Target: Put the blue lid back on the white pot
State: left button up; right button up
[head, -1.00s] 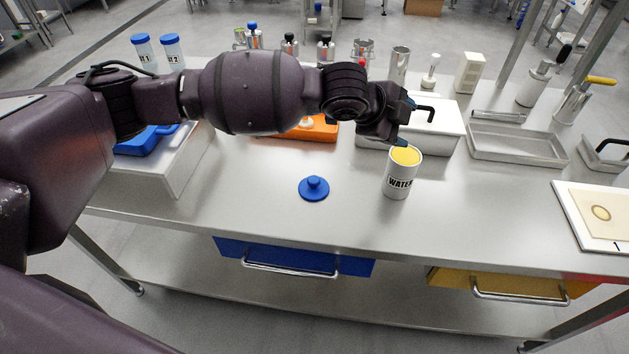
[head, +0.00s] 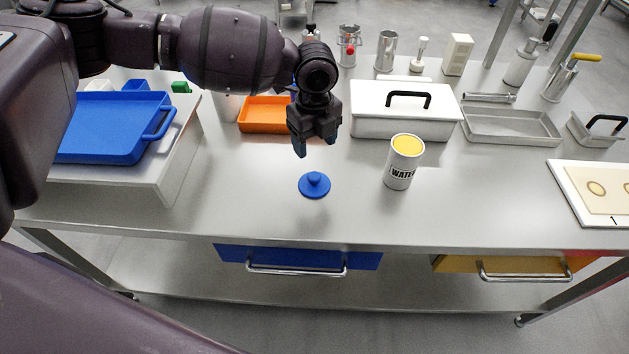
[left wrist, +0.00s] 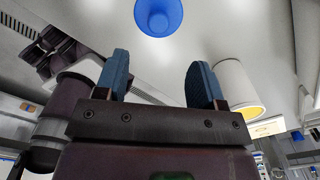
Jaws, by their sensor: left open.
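The blue lid (head: 314,186), a round disc with a knob, lies flat on the steel table in the head view. It also shows at the top of the left wrist view (left wrist: 158,14). The white pot (head: 402,165), labelled WATER, stands upright and uncovered to the right of the lid, with yellow showing at its top. The pot shows at the right in the left wrist view (left wrist: 236,86). My left gripper (head: 316,150) is open and empty, pointing down above and just behind the lid, apart from it. My right gripper is not in view.
A white box with a black handle (head: 400,120) and an orange tray (head: 262,115) stand behind. A blue tray (head: 110,140) sits on a raised stand at left. A steel tray (head: 512,125) and a white board (head: 575,205) are at right. The table around the lid is clear.

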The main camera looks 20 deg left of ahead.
pick_arm(q)
jog(key=shift+f, duration=0.15)
jog(key=shift+f, duration=0.3)
jog(key=b, duration=0.1)
send_over(314, 175)
notch_tip(314, 175, down, 5)
jog(key=shift+w+r, duration=0.15)
jog(key=shift+r, duration=0.05)
jog(key=shift+f, duration=0.15)
jog(key=f, duration=0.2)
jog(key=f+b, duration=0.1)
jog(key=f, duration=0.2)
jog(key=shift+s, duration=0.2)
jog(key=shift+f, duration=0.1)
